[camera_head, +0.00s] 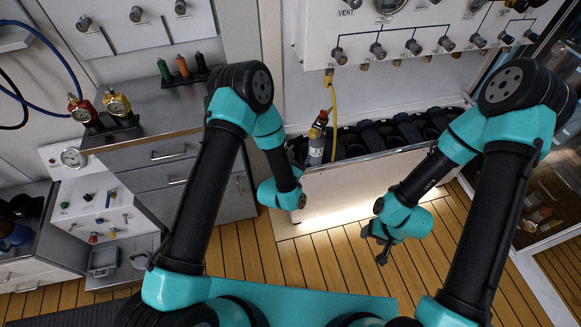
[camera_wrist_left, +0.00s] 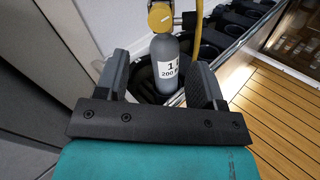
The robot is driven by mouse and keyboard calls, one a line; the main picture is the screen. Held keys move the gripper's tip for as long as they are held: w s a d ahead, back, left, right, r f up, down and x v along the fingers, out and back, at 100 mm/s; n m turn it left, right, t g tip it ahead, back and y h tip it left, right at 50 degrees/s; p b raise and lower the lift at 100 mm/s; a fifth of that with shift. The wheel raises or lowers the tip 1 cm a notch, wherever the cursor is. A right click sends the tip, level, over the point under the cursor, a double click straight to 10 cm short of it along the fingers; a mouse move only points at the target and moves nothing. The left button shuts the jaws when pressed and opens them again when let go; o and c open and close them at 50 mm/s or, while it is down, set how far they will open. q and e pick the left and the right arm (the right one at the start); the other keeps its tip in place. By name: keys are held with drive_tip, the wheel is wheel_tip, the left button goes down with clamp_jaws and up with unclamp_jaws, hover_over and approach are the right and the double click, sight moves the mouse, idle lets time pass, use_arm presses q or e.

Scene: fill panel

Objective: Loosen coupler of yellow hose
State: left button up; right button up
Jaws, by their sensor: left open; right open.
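The yellow hose (camera_head: 334,98) hangs from the white fill panel's left outlet down to the top of a grey cylinder (camera_head: 316,152). A small red and yellow valve fitting (camera_head: 322,117) sits at the hose's lower end; the coupler is too small to make out. In the left wrist view the cylinder (camera_wrist_left: 166,65) stands upright beyond my open left gripper (camera_wrist_left: 158,78), with a yellow round fitting (camera_wrist_left: 160,17) on top and the yellow hose (camera_wrist_left: 199,30) at its right. The left fingers hold nothing. My right gripper (camera_head: 382,254) is open and empty, pointing down over the floor.
The cylinder stands in the left end of a white-fronted trough (camera_head: 350,187) with several dark slots. The fill panel (camera_head: 420,25) with several knobs is behind. A grey drawer cabinet (camera_head: 165,150) stands left. Wooden floor (camera_head: 330,260) is clear in front.

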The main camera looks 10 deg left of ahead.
use_arm(q)
drive_tip(key=v, duration=0.6)
idle(0.4)
drive_tip(key=s+a+f+m+g+y, duration=0.1)
drive_tip(key=s+a+f+m+g, duration=0.25)
drive_tip(key=m, duration=0.35)
drive_tip(key=s+a+f+m+g+y, duration=0.1)
drive_tip(key=s+a+f+m+g, duration=0.15)
drive_tip(key=a+m+g, duration=0.35)
drive_tip(key=s+a+f+m+g, duration=0.1)
drive_tip(key=s+a+m+g, duration=0.5)
drive_tip(key=s+m, duration=0.6)
drive_tip(key=shift+s+m+y, duration=0.15)
drive_tip(key=shift+m+y, duration=0.15)
drive_tip(key=shift+m, duration=0.7)
